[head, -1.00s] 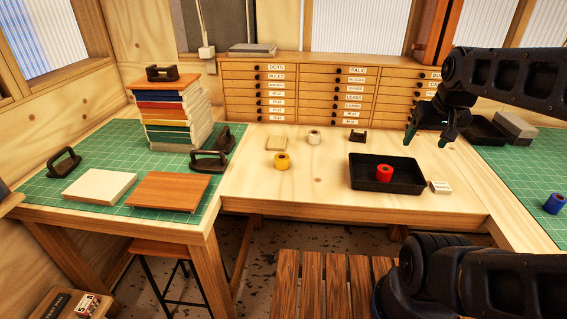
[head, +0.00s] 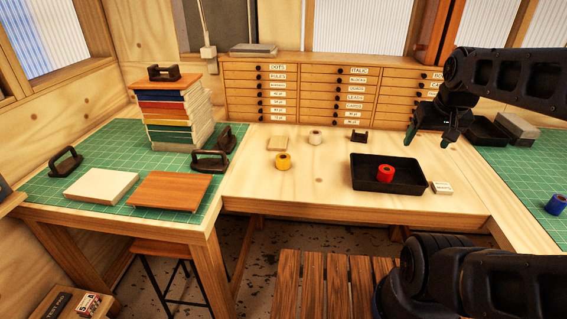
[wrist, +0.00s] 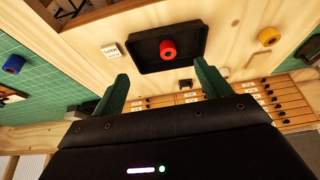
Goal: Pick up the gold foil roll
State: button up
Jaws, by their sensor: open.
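The gold foil roll (head: 282,161) stands on the bare wooden bench, left of the black tray, in the head view. It also shows at the right of the wrist view (wrist: 268,37). My gripper (head: 430,136) is open and empty, raised above the bench to the right of the tray. Its two fingers (wrist: 158,80) show apart in the wrist view, with nothing between them. A red roll (head: 386,173) sits inside the black tray (head: 408,189), between my gripper and the gold roll.
A white roll (head: 315,137), a small tan block (head: 277,144) and a small dark holder (head: 359,137) lie behind the gold roll. A small white box (head: 442,187) is beside the tray. A blue roll (head: 555,204) is on the right mat. A drawer cabinet (head: 330,92) lines the back.

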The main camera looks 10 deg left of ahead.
jog(key=w+a+n+g, duration=0.1)
jog(key=w+a+n, duration=0.55)
jog(key=w, duration=0.35)
jog(key=n+g, duration=0.4)
jog(key=n, duration=0.9)
send_near(282, 156)
jog(key=shift+s+d+f, duration=0.15)
jog(key=shift+s+d, duration=0.05)
jog(key=shift+s, duration=0.1)
jog(key=shift+a+f, duration=0.1)
jog(key=shift+f, duration=0.25)
jog(key=shift+a+f, duration=0.1)
jog(key=shift+f, duration=4.95)
jog(key=c, duration=1.1)
jog(key=shift+r, duration=0.1)
